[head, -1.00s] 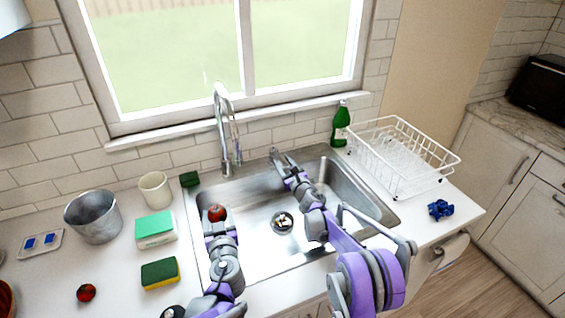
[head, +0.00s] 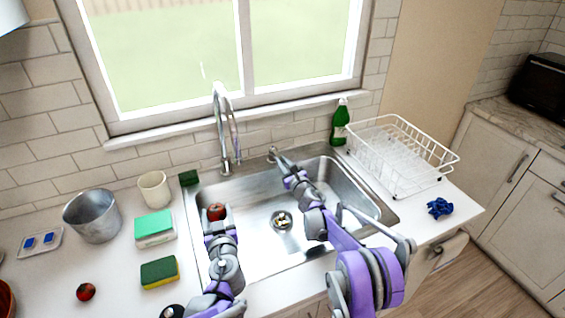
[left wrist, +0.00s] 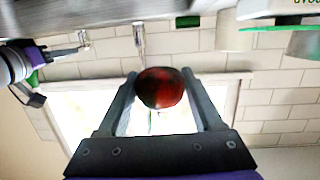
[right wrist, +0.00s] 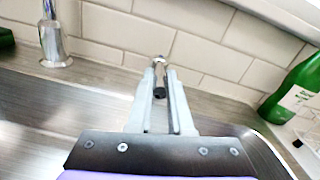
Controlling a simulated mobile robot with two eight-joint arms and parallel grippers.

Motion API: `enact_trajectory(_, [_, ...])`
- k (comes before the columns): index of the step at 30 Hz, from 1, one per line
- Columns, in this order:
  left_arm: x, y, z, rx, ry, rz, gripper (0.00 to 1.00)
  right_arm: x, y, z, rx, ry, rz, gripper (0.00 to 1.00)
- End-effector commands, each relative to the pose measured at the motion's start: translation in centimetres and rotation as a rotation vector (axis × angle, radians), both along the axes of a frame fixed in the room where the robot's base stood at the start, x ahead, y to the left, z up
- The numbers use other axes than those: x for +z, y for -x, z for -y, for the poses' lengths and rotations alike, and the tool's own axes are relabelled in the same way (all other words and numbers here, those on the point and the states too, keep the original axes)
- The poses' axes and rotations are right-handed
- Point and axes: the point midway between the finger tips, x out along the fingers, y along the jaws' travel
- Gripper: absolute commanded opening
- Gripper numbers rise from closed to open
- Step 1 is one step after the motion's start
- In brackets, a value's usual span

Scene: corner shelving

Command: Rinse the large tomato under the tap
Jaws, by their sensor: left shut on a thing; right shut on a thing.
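The large red tomato (head: 217,212) is in my left gripper (head: 219,222), over the left part of the sink. In the left wrist view the tomato (left wrist: 160,88) sits between both fingers. My right gripper (head: 285,163) is shut on the small tap lever (head: 273,153) at the sink's back edge. The right wrist view shows the lever's top (right wrist: 159,62) at the fingertips. The tall curved tap (head: 224,130) stands behind the sink, left of the lever. I cannot make out any water stream. The tomato is in front of the spout, not clearly beneath it.
The steel sink (head: 262,262) has a drain in its floor. Left counter: a small tomato (head: 86,291), sponges (head: 160,273), a cup (head: 154,189) and a metal bucket (head: 92,215). Right: a green bottle (head: 340,125), a white dish rack (head: 405,185) and a blue cloth (head: 440,208).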

Motion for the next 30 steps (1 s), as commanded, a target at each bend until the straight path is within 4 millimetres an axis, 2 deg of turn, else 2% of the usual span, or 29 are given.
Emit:
enact_trajectory(19, [0.0,0.0,0.0,0.0,0.0,0.0,0.11,0.1,-0.1,0.0,0.0,-0.001,0.0,0.0])
enact_trajectory(26, [-2.1,0.6,0.0,0.0,0.0,-0.014,0.11,-0.3,-0.5,1.1,0.091,0.0,0.0,0.0])
enact_trajectory(30, [-2.1,0.6,0.0,0.0,0.0,-0.014,0.11,0.0,-0.9,1.6,0.17,-0.001,0.002,0.0])
